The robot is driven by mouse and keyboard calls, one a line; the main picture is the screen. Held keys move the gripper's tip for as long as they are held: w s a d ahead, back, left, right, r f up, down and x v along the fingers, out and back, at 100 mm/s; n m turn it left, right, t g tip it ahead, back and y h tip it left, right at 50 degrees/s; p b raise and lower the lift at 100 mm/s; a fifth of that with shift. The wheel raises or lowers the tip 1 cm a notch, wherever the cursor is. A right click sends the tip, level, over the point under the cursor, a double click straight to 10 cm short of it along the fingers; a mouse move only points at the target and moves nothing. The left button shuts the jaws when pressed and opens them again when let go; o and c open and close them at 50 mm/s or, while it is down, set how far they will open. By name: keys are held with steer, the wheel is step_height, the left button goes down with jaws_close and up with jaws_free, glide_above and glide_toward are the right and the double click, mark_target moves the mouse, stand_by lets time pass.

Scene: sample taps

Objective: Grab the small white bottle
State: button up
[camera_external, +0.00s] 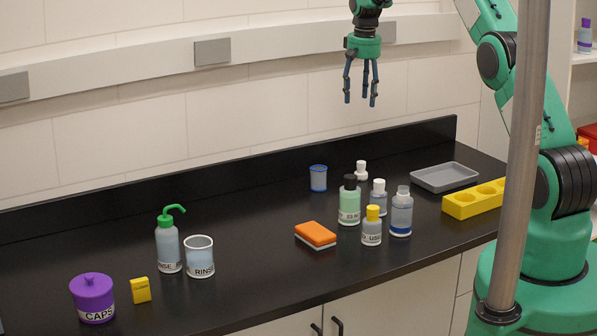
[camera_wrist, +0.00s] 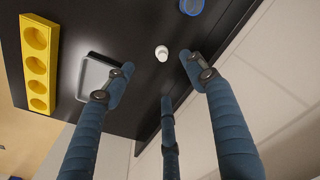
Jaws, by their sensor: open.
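The small white bottle (camera_external: 361,171) stands upright on the black counter, behind the other bottles and right of a blue-rimmed cup. Its lower part is partly hidden in the external view. In the wrist view the small white bottle (camera_wrist: 161,53) shows from above as a round white cap, between the two outer fingers. My gripper (camera_external: 361,102) hangs in the air well above the counter, roughly over the bottle, with its three blue fingers pointing down. In the wrist view the gripper (camera_wrist: 160,76) is open, with nothing between its fingers.
Close in front stand a black-capped green bottle (camera_external: 349,205), a white-capped bottle (camera_external: 379,200), a yellow-capped bottle (camera_external: 372,232) and a grey-capped bottle (camera_external: 401,215). The blue-rimmed cup (camera_external: 318,180) is left; a grey tray (camera_external: 444,178) and yellow rack (camera_external: 473,203) are right. The wall is behind.

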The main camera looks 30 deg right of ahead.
steer(key=p, duration=0.2)
glide_above(362, 162)
step_height(362, 162, down, 12)
steer(key=shift+w+r+m+g, duration=0.15)
steer(key=shift+m+g, duration=0.15)
steer(key=shift+g, duration=0.1)
steer(key=shift+f, duration=4.3)
steer(key=shift+f, duration=0.2)
steer(key=shift+f+p, duration=0.35)
steer(key=shift+f, duration=2.05)
steer(key=c, duration=1.3)
